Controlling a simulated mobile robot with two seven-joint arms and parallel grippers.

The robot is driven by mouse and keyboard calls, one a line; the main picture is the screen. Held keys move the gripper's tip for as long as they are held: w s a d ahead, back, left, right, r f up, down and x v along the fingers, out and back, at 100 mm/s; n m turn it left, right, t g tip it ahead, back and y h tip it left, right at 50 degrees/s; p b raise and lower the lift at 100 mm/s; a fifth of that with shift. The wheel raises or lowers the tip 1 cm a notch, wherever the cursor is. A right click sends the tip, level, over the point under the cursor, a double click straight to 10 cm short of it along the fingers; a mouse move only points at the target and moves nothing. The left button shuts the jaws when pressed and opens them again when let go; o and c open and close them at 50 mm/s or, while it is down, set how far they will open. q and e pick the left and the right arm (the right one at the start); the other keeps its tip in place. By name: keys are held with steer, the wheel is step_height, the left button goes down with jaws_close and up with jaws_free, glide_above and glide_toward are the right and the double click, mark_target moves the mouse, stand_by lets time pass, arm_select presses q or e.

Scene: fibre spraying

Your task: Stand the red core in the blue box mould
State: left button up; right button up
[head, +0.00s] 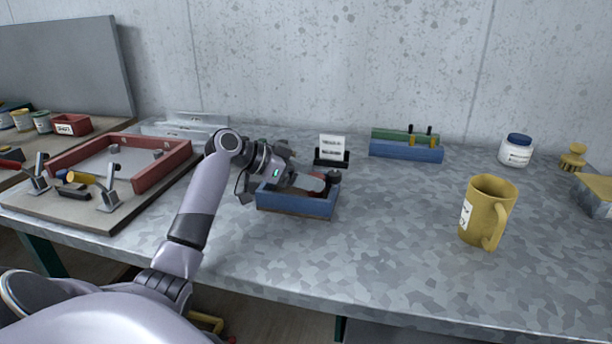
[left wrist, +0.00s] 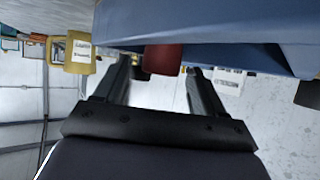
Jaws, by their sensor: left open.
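The blue box mould (head: 296,204) is an open box on the grey table, and its walls also fill the top of the left wrist view (left wrist: 225,35). The red core (left wrist: 163,58) shows in the left wrist view, partly hidden by the mould wall. It looks upright, its end sticking out past the rim. My left gripper (head: 322,181) is over the mould, fingers inside or just above it. In the left wrist view the gripper (left wrist: 158,74) is open, a finger on either side of the core, with gaps between. My right gripper is not in view.
A yellow mug (head: 484,212) stands right of the mould, with clear table between. A small sign (head: 333,147) and a blue block (head: 405,149) stand behind. A red frame (head: 160,168) lies on a board at left. A white jar (head: 516,150) stands at back right.

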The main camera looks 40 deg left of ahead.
arm_select(q)
steer(key=v, duration=1.2)
steer(key=shift+b, duration=0.4)
